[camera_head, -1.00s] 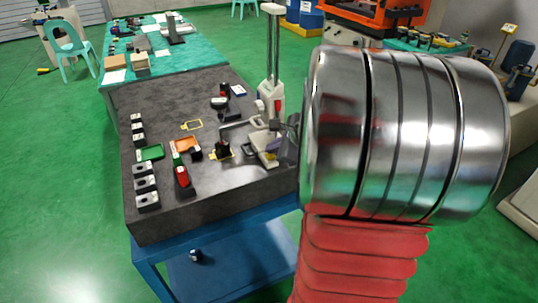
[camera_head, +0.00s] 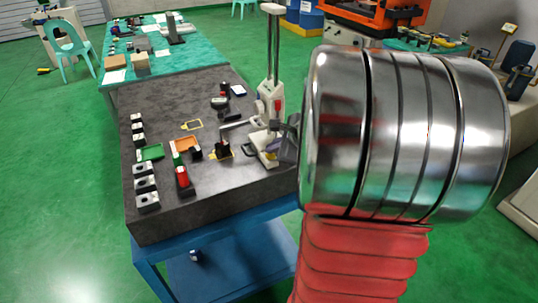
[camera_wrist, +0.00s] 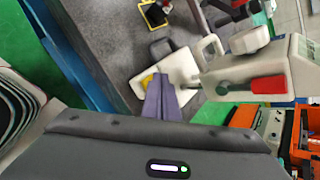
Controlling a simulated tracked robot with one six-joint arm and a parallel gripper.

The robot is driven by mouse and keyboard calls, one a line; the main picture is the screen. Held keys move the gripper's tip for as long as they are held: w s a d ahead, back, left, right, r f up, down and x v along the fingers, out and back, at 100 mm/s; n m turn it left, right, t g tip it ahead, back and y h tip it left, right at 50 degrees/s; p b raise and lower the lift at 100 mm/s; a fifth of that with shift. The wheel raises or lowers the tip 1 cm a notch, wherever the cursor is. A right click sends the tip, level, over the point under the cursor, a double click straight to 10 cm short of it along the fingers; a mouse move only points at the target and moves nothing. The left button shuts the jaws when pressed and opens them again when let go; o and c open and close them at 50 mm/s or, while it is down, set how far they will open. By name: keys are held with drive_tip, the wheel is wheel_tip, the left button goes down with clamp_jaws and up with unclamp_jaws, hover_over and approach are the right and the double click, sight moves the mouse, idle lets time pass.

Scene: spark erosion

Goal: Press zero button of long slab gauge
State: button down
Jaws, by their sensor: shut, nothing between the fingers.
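A tall white gauge with a twin-rod column (camera_head: 273,45) stands at the right edge of the dark slab; I take it as the long slab gauge, but cannot be sure. Its pale body with a red lever (camera_wrist: 268,85) shows at right in the wrist view. A white base with a yellow spot (camera_wrist: 180,66) lies beside it, also seen in the head view (camera_head: 262,140). My gripper (camera_wrist: 163,80) is shut and empty, its grey-purple fingertips over or against this white base; contact cannot be told. I cannot make out a zero button.
The dark slab (camera_head: 215,190) carries several metal blocks (camera_head: 147,202) at left, a green tray (camera_head: 151,153), an orange tray (camera_head: 186,145) and a red-green item (camera_head: 182,177). My metal arm hides the area to the right.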

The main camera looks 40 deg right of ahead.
sight(273, 157)
drive_tip(key=shift+f, duration=0.1)
drive_tip(key=shift+f, duration=0.3)
idle(0.4)
drive_tip(key=shift+r, duration=0.45)
drive_tip(key=shift+r, duration=3)
drive_tip(key=shift+s, duration=0.1)
